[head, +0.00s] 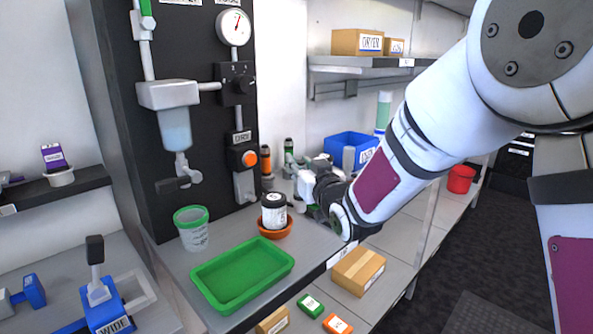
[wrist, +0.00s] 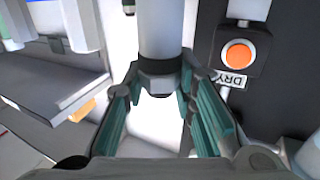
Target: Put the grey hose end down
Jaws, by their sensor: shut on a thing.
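In the wrist view, the grey hose end (wrist: 162,35) is a pale grey cylinder with a dark collar at its near end. The two teal-lined fingers of my gripper (wrist: 160,75) close on it from both sides at the collar. In the head view, my gripper (head: 312,187) is above the bench, to the right of the black panel and behind the white jar. The hose end cannot be made out clearly there, and the gripper hides what lies behind it.
A white jar (head: 273,212) stands in an orange dish (head: 276,230). A green tray (head: 244,281) and a green-rimmed cup (head: 191,233) are nearer. Orange (head: 267,162) and green (head: 289,147) fittings stand beside the panel (head: 135,120). A blue bin (head: 349,146) is behind.

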